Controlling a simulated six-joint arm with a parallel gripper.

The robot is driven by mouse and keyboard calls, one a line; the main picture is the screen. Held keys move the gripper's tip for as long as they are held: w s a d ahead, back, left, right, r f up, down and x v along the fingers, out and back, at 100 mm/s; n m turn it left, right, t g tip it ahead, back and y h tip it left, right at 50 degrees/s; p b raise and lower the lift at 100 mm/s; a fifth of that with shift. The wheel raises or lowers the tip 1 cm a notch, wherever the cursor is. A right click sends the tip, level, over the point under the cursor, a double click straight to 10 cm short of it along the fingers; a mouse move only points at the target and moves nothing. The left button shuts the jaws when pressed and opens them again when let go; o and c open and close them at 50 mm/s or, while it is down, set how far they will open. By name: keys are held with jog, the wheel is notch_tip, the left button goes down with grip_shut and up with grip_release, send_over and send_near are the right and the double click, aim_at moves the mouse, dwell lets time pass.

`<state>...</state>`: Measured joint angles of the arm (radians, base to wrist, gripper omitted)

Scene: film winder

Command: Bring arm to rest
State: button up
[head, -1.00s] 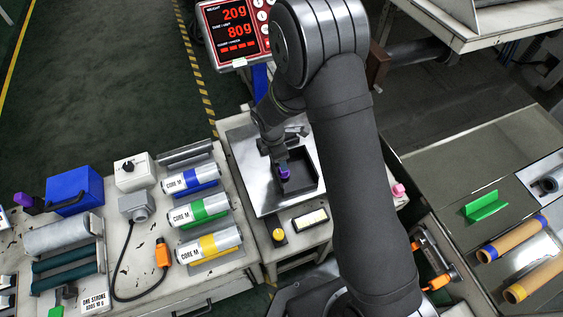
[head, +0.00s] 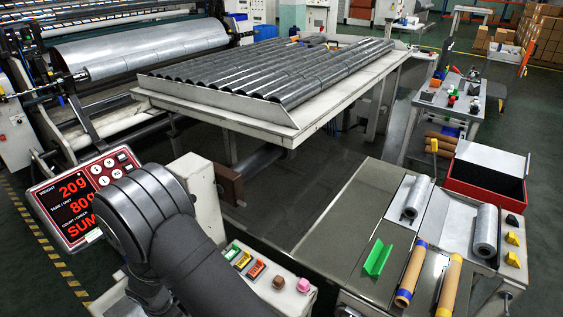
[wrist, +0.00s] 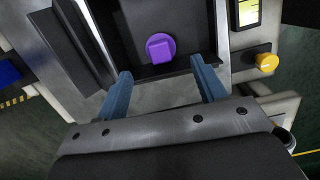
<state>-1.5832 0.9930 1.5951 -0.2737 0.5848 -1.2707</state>
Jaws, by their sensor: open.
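My gripper (wrist: 162,88) shows in the wrist view with its two blue fingers spread apart and nothing between them. Just beyond the fingertips, a purple knob-like piece (wrist: 161,48) sits in a black tray (wrist: 185,65). I cannot tell how far below the fingers it is. In the head view only my arm shows at the lower left; the gripper is out of the picture.
A scale display (head: 85,197) stands close left of my arm. A bench (head: 335,240) at right holds a green bracket (head: 377,258), cardboard cores (head: 411,275) and silver rolls (head: 485,232). A yellow knob (wrist: 267,62) is right of the tray.

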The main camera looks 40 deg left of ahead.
jog(key=f, duration=0.4)
jog(key=w+f, duration=0.1)
jog(key=f, duration=0.2)
jog(key=shift+d+f, duration=0.1)
jog(key=shift+w+r, duration=0.1)
jog(key=shift+r, duration=0.95)
